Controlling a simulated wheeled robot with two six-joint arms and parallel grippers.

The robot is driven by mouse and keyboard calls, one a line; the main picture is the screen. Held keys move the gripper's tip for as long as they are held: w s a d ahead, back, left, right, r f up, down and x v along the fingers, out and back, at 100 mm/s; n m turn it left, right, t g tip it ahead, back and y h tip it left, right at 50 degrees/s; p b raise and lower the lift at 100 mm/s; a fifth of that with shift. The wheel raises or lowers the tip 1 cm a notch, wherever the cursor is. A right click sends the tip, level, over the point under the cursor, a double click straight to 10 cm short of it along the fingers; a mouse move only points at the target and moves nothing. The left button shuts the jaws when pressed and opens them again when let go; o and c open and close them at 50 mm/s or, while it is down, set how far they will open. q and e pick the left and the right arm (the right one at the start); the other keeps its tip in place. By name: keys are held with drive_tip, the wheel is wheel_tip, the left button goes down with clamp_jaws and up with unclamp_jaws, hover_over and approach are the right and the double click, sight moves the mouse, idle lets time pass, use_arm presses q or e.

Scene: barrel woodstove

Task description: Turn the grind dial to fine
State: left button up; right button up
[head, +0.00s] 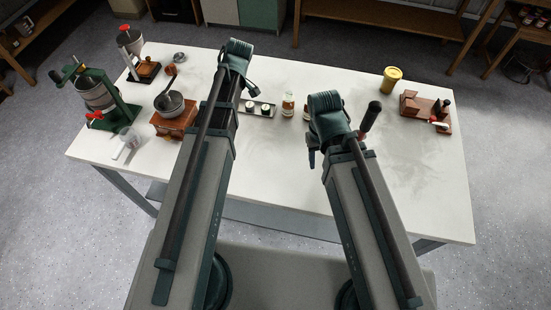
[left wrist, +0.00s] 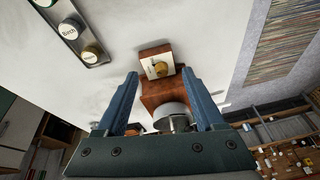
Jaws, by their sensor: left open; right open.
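The grind dial (left wrist: 160,69) is a round brass knob on a cream plate on the front of a wooden grinder (left wrist: 165,95). Its setting marks are too small to read. In the head view the grinder (head: 174,122), with a metal bowl on top, stands on the table's left part; its dial cannot be made out there. My left gripper (left wrist: 160,73) is open and empty, with the dial seen between its fingertips; contact does not show. In the head view my left arm hides its fingers. My right gripper (head: 311,157) is open, partly hidden by its wrist, away from the grinder.
A green press (head: 97,95) and another grinder (head: 142,68) stand left and behind. A tray of labelled round pieces (head: 262,108) and a small jar (head: 288,104) are mid-table. A yellow cup (head: 391,79) and wooden box (head: 418,105) are right. The front right table is clear.

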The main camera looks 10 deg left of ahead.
use_arm(q)
drive_tip(key=s+d+f+m+h+b, duration=0.1)
drive_tip(key=s+d+f+m+b, duration=0.1)
drive_tip(key=s+d+m, duration=0.4)
drive_tip(key=s+d+f+m+h+b, duration=0.1)
drive_tip(key=s+d+f+m+b, duration=0.2)
drive_tip(key=d+m, duration=0.8)
drive_tip(key=shift+s+d+f+h+b, duration=0.3)
drive_tip(key=shift+s+d+f, duration=0.8)
drive_tip(key=shift+s, duration=1.2)
use_arm(e)
drive_tip(key=shift+f, duration=3)
